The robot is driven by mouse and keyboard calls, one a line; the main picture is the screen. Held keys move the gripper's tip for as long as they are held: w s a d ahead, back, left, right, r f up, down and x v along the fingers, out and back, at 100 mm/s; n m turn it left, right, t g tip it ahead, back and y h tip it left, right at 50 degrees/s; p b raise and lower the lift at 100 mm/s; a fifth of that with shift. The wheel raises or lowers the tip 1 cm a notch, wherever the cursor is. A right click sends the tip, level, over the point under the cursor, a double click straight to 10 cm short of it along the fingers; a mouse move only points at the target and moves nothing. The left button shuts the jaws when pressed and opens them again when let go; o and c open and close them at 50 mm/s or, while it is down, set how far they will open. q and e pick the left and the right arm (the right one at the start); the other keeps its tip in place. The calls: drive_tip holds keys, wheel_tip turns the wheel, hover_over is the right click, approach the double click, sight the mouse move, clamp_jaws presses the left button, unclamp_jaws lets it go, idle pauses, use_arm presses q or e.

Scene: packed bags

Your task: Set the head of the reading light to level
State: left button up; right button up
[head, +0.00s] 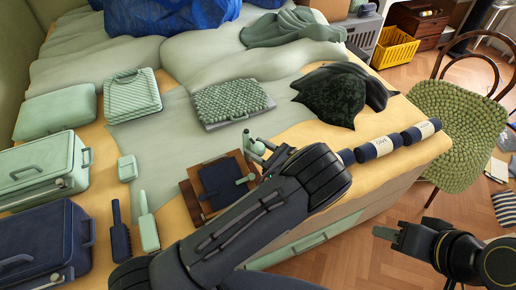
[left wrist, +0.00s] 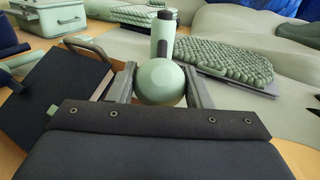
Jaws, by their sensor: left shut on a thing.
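The reading light's rounded pale-green head (left wrist: 160,82) sits between the two fingers of my left gripper (left wrist: 161,90) in the left wrist view. A green and dark cylindrical part (left wrist: 163,36) rises behind it. In the head view my left gripper (head: 262,156) is at the light's green parts (head: 255,147), beside a navy book (head: 218,184) on brown boards. My arm hides part of the light there, and I cannot tell the exact tilt of its head. My right gripper (head: 387,235) is over the floor at the lower right, away from the light; its finger gap is unclear.
A knobbly green case (head: 230,102) and a dark green bag (head: 333,95) lie behind. Navy rolls (head: 378,148) lie right of my left arm. A chair (head: 450,120) stands right of the bed.

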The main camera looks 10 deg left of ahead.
use_arm(q)
drive_tip(key=h+p, duration=0.1)
drive_tip(key=r+g+h+p, duration=0.1)
drive_tip(key=shift+s+d+r+h, duration=0.2)
drive_tip(key=shift+d+h, duration=0.1)
drive_tip(key=shift+h, duration=0.1)
drive_tip(key=shift+d+r+g+h+p, duration=0.1)
drive_tip(key=shift+r+g+h+p, duration=0.15)
drive_tip(key=shift+g+h+p, duration=0.4)
drive_tip(key=shift+d+r+g+h+p, duration=0.1)
drive_tip(key=shift+r+g+h+p, duration=0.2)
drive_tip(key=shift+h+p, duration=0.55)
drive_tip(key=shift+s+f, duration=0.1)
drive_tip(key=o, duration=1)
drive_tip(key=shift+c, duration=0.2)
drive_tip(key=shift+d, duration=0.1)
drive_tip(key=b+v, duration=0.1)
drive_tip(key=v, duration=0.6)
drive_tip(key=shift+r, duration=0.4)
